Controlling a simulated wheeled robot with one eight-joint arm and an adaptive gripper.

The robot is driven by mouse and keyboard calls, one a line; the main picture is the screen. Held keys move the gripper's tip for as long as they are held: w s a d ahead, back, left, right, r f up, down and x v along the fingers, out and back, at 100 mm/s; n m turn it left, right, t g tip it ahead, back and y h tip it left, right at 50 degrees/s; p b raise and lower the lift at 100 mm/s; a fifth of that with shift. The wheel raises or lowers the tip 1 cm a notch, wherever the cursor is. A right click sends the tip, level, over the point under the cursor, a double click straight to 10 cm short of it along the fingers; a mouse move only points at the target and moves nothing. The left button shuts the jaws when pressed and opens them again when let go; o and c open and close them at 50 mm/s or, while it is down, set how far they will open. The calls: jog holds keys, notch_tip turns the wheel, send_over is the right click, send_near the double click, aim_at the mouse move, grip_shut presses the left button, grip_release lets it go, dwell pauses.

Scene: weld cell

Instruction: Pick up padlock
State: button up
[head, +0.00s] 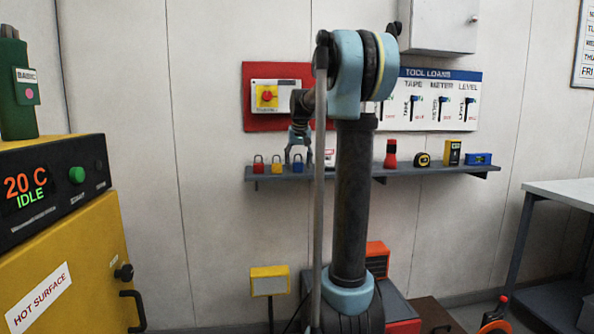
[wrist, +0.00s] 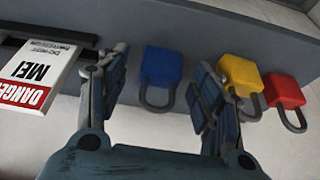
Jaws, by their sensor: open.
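Three padlocks stand in a row at the left end of the grey shelf (head: 430,172): a red padlock (head: 258,167), a yellow padlock (head: 276,166) and a blue padlock (head: 298,165). My gripper (head: 298,158) is at the blue padlock in the head view. In the wrist view my gripper (wrist: 163,68) is open, with the blue padlock (wrist: 162,64) between and beyond its fingers, its shackle towards me. The yellow padlock (wrist: 242,73) is partly hidden behind the right finger. The red padlock (wrist: 284,90) is farther right. No contact shows.
A white danger tag (wrist: 38,75) lies just left of the fingers in the wrist view. A red torch (head: 391,156), tape measure (head: 422,159), yellow meter (head: 452,152) and blue level (head: 478,159) stand farther right. A yellow oven (head: 75,240) stands at the left.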

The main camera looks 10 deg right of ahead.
jog(key=shift+w+f, duration=0.3)
jog(key=shift+f, duration=0.35)
jog(key=shift+c, duration=0.2)
jog(key=c, duration=1.2)
jog(key=shift+o, duration=0.2)
notch_tip(320, 180, up, 10)
jog(key=shift+r, duration=0.1)
